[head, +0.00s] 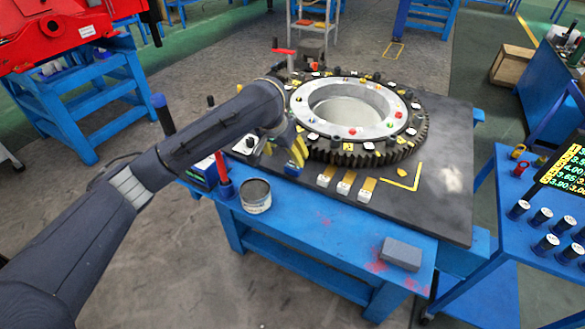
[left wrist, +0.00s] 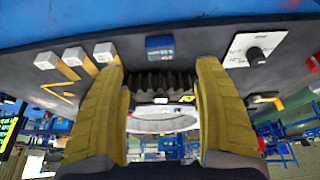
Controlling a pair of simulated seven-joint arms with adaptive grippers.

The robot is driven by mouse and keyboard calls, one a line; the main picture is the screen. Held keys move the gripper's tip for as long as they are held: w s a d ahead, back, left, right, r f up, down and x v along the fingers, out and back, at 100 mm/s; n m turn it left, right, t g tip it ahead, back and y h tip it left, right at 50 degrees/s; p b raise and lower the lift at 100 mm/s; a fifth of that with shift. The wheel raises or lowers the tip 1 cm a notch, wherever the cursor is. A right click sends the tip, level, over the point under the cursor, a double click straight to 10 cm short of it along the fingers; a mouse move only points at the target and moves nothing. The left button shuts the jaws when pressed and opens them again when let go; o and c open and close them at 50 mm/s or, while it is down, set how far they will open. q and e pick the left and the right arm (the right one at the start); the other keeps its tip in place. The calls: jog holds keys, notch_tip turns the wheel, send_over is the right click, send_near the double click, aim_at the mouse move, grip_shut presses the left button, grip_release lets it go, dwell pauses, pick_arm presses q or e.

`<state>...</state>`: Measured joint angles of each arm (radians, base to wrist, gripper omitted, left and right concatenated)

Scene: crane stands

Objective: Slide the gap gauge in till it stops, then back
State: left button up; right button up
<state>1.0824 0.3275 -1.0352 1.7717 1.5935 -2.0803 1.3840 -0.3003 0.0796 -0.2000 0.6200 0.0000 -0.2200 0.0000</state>
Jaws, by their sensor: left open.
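Three pale blocks with yellow strips, which look like gap gauges (head: 345,185), lie in a row on the dark plate in front of the toothed ring (head: 385,154). They also show at the upper left of the left wrist view (left wrist: 73,57). I cannot tell which one is the task's gauge. My left gripper (head: 294,150) is left of the row, by the ring's near left edge. In the left wrist view its yellow fingers (left wrist: 160,90) are wide apart with nothing between them. Ring teeth and a small blue display box (left wrist: 160,46) show beyond the gap. My right gripper is out of view.
A tin can (head: 256,196) and a grey block (head: 401,254) sit on the blue bench's front ledge. A yellow corner mark (head: 405,181) lies right of the gauges. A blue cart (head: 530,215) stands at the right.

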aim_at(292, 167)
pick_arm(q)
jog(key=x, duration=1)
jog(key=shift+w+f, duration=0.2)
